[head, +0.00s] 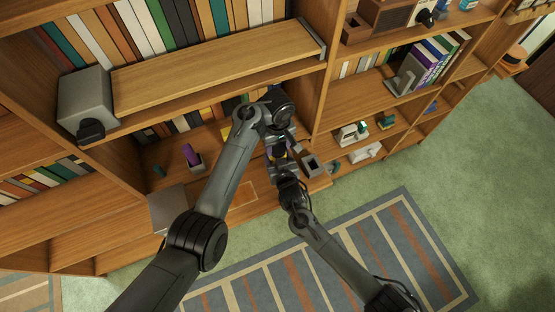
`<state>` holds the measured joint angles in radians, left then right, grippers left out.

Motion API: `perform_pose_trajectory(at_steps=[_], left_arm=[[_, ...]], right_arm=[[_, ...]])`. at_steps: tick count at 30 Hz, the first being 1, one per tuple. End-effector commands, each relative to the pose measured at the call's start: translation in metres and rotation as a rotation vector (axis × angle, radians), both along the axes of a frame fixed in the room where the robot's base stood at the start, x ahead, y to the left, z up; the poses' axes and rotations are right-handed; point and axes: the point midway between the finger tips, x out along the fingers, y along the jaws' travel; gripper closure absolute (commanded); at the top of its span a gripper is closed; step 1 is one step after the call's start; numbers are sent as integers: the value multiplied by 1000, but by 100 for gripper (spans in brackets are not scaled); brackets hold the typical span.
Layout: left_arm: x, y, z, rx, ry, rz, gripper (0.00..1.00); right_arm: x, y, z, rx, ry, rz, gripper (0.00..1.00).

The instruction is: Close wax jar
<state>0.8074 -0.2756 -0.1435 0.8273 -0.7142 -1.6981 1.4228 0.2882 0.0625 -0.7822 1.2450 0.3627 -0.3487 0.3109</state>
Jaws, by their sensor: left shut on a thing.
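My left gripper (276,147) is over the lower shelf ledge, shut on a small dark thing with a yellowish patch (280,153). This may be the wax jar, but it is mostly hidden by the gripper and too small to name surely. My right gripper (286,172) points up at it from just below in the picture, very close to my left gripper. I cannot tell whether its fingers are open or touch the thing. No separate lid can be made out.
A wooden bookcase surrounds the work area, with a board (215,75) and a grey vise-like block (86,98) above. A grey open box (310,164) is close right of the grippers. A purple item (190,154) stands left. The striped rug (400,245) is clear.

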Motion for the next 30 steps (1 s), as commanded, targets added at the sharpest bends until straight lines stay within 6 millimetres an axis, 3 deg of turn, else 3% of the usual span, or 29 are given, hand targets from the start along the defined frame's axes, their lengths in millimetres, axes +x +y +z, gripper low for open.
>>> perform_pose_trajectory(at_steps=[5,16,20,27,28,30], left_arm=[[0,0,0,0,0,-76,83],[0,0,0,-1,0,-764,83],[0,0,0,-1,0,-848,83],[0,0,-1,-1,0,-850,83],[0,0,-1,0,0,-850,45],[0,0,-1,0,0,-849,34]], right_arm=[[0,0,0,0,1,0,100],[0,0,0,0,1,0,100],[0,0,0,0,1,0,100],[0,0,0,0,1,0,100],[0,0,0,0,1,0,100],[0,0,0,0,1,0,100]])
